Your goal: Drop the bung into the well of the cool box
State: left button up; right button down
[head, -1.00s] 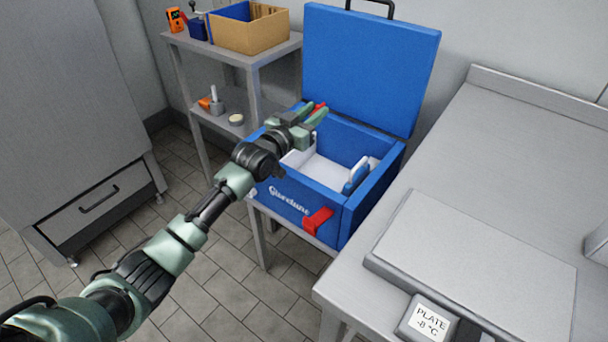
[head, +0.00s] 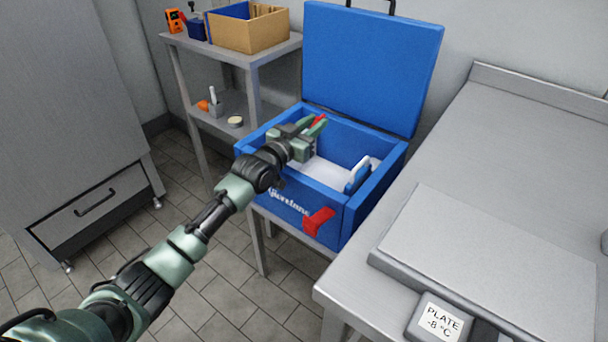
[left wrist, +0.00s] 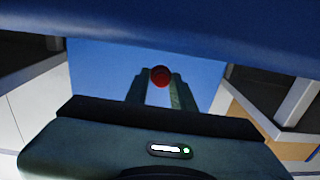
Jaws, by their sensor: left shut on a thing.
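The blue cool box (head: 330,207) stands open on a low metal stand, its lid (head: 372,65) tilted up at the back. Its well has a white floor (head: 322,173). My left gripper (head: 318,125) is over the back left part of the well, shut on the red bung (head: 320,119). In the left wrist view the round red bung (left wrist: 159,76) sits between the fingertips (left wrist: 160,82), with blue behind it. The height of the bung above the well floor is hard to tell. My right gripper is not in view.
A blue and white item (head: 357,176) stands inside the box at the right. A red latch (head: 318,221) hangs on the front. A steel counter with a plate (head: 480,255) is at right. A shelf rack (head: 250,65) holding a cardboard box (head: 250,30) is behind left.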

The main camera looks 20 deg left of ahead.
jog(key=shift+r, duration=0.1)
pick_arm(q)
jog(key=o, duration=1)
jog(key=shift+s, duration=0.1)
jog(key=shift+s+a, duration=0.15)
jog(key=shift+s, duration=0.15)
jog(key=p+v, duration=0.1)
jog(key=v, duration=0.6)
jog(key=shift+p, duration=0.35)
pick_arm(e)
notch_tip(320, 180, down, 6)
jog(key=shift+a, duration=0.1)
